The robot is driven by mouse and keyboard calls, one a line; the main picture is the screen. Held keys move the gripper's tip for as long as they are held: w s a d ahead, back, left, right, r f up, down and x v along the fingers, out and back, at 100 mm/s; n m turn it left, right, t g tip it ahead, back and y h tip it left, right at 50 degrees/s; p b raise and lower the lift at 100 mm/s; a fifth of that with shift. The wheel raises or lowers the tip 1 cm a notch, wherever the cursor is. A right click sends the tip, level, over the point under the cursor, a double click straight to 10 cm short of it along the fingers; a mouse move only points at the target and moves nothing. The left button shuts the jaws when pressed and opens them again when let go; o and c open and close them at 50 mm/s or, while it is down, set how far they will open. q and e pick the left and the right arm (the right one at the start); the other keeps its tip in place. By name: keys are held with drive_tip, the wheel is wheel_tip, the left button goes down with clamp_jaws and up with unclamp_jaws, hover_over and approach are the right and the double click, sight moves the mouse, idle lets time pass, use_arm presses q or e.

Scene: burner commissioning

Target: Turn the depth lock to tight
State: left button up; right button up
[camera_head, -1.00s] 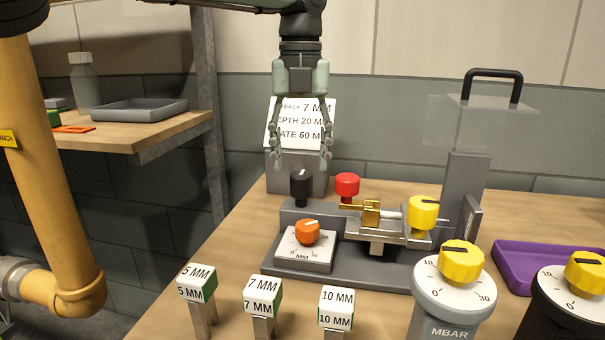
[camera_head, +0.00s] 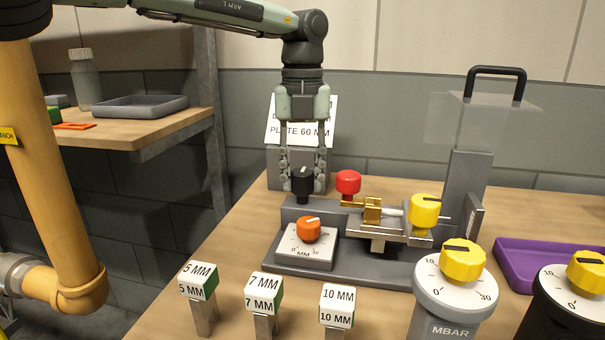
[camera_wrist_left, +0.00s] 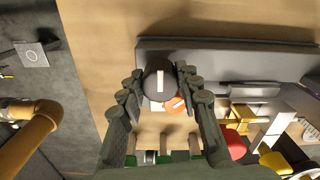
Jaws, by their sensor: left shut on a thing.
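The depth lock appears to be the black knob (camera_head: 303,181) on the grey fixture (camera_head: 360,263), at its back left corner. My left gripper (camera_head: 303,188) points down over it with a finger on each side, shut on the knob. In the left wrist view the black knob (camera_wrist_left: 159,80) sits between the fingertips (camera_wrist_left: 160,84), and a white line on its top runs along the picture's vertical. An orange dial (camera_head: 308,230) with a MM scale is in front of it. My right gripper is not in view.
A red knob (camera_head: 348,182) stands close to the right of the gripper. A brass piece (camera_head: 372,210) and a yellow knob (camera_head: 424,212) are further right. A sign (camera_head: 288,130) stands behind. Several labelled MM blocks (camera_head: 264,291) and a MBAR dial (camera_head: 455,290) stand in front.

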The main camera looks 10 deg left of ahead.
sight(303, 171)
use_arm(q)
drive_tip(key=shift+c, duration=0.2)
drive_tip(key=m, duration=0.4)
drive_tip(key=shift+m, duration=0.4)
drive_tip(key=m, duration=0.4)
drive_tip(key=shift+m, duration=0.3)
drive_tip(key=m, duration=0.4)
drive_tip(key=shift+m, duration=2.2)
drive_tip(key=o, duration=1.2)
drive_tip(key=shift+c, duration=0.2)
wheel_tip(303, 171, up, 12)
